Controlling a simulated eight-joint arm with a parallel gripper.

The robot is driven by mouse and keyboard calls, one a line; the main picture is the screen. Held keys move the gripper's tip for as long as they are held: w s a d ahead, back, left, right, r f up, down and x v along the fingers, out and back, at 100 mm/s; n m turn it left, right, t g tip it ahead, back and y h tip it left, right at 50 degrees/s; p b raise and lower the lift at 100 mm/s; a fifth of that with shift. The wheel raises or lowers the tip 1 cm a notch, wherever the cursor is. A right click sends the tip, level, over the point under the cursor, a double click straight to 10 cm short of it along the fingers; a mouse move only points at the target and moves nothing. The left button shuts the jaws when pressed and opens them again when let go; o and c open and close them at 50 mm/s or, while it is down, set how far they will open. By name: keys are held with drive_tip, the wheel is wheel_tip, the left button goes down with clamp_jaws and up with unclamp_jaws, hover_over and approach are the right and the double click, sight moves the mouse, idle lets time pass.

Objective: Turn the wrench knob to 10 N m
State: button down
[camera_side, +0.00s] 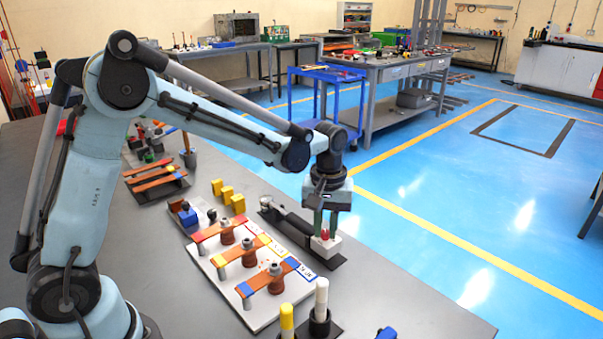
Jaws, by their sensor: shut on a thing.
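My gripper (326,227) points down at the right side of the dark bench, its fingers shut around a small red knob (325,234). The knob stands on a pale block (327,247) at the near end of a dark tool, which looks like the wrench (292,222). The wrench lies on a black strip, and its far end has a round light-coloured head (266,203). The fingers hide part of the knob. Any scale or reading on the wrench is too small to tell.
Left of the wrench, a white board (245,312) carries copper bars with red, yellow and blue ends. Several yellow blocks (227,194) stand behind it. A yellow-topped post (287,320) and a white-topped post (321,298) stand in front. The bench's right edge is close to the wrench.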

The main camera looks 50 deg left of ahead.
sight(325, 232)
drive_tip(key=shift+n, duration=0.7)
drive_tip(key=c, duration=1)
unclamp_jaws()
wheel_tip(325, 232, up, 12)
